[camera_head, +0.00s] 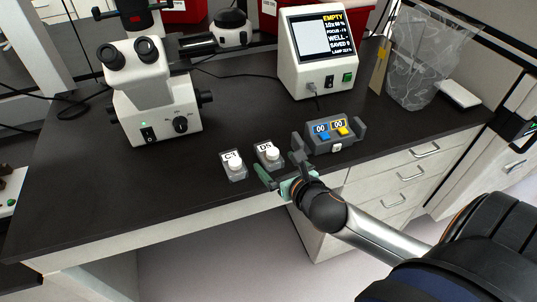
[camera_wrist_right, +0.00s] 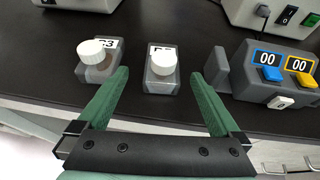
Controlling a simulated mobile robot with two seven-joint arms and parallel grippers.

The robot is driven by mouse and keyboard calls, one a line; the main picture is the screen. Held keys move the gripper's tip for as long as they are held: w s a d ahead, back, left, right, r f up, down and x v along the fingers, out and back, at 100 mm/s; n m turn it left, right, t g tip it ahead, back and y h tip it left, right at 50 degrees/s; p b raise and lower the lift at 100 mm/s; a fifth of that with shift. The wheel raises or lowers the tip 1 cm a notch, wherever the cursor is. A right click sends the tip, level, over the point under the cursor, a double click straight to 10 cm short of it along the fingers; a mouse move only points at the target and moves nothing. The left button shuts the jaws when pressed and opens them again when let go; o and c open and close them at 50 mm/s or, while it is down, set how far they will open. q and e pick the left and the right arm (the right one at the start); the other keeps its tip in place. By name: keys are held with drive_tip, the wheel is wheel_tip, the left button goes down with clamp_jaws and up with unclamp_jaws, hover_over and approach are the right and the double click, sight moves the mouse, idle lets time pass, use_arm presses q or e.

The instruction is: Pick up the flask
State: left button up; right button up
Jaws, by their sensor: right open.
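My right gripper (camera_head: 277,154) is open and empty. In the wrist view its green fingers (camera_wrist_right: 168,76) lie on either side of the right flask, with gaps on both sides. My left gripper is not in view.
A grey counter box (camera_head: 331,137) with blue and yellow buttons stands close to the right finger. A microscope (camera_head: 155,95) stands at the left, a screen unit (camera_head: 318,55) at the back. A clear bag (camera_head: 420,65) is at the right. The bench front left is bare.

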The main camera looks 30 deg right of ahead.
drive_tip(key=shift+x, duration=2.85)
drive_tip(key=shift+d, duration=0.1)
drive_tip(key=shift+c, duration=0.2)
drive_tip(key=c, duration=1.4)
drive_tip(key=shift+r, duration=0.1)
drive_tip(key=shift+c, duration=0.2)
